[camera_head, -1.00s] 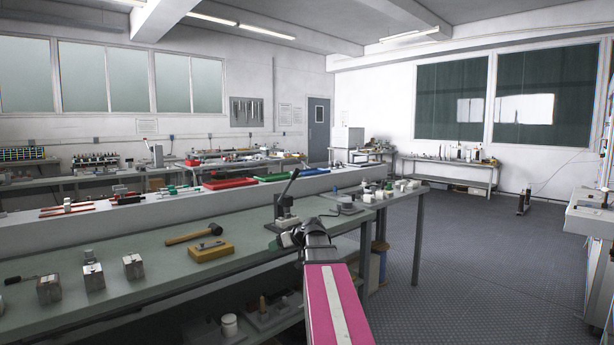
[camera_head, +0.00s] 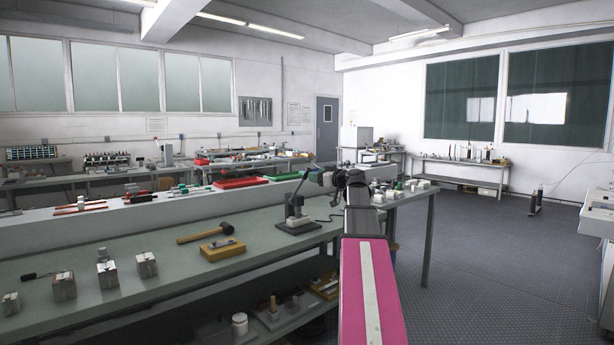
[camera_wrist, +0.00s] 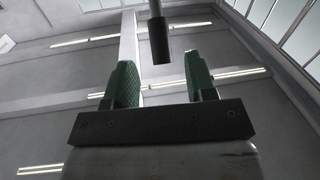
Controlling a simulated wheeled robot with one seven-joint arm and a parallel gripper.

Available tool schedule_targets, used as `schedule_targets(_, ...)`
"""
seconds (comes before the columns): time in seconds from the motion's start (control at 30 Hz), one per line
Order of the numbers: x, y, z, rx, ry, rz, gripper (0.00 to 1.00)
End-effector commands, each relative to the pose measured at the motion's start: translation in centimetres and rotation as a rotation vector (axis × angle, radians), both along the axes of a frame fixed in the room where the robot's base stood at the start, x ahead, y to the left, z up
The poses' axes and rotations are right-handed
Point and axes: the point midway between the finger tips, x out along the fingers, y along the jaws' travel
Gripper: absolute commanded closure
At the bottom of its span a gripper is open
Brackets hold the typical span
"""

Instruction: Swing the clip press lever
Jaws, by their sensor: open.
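The clip press (camera_head: 298,224) stands on the green bench on a dark base plate. Its lever (camera_head: 299,187) rises from the press, tilted up and to the right. My gripper (camera_head: 314,178) is at the height of the lever's upper end, just right of it, and partly covers that end. In the wrist view the lever's black cylindrical grip (camera_wrist: 160,45) appears between the two green fingers of my gripper (camera_wrist: 163,68). The fingers are apart, with gaps on both sides of the grip. I cannot tell how deep the grip sits between them.
A mallet (camera_head: 206,233) and a yellow block fixture (camera_head: 222,249) lie left of the press. Several small metal blocks stand further left. A raised white shelf (camera_head: 150,213) with coloured trays runs behind. The floor right of the bench (camera_head: 480,260) is clear.

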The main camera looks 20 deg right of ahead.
Motion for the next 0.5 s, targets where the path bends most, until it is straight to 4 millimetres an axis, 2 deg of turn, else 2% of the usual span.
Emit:
schedule_targets(0.03,1.1,0.5,0.0,0.001,0.001,0.002,0.49)
schedule_targets(0.2,3.4,1.7,0.0,0.0,0.001,0.001,0.49)
schedule_targets(0.5,5.1,2.7,-0.1,0.0,0.002,0.0,0.49)
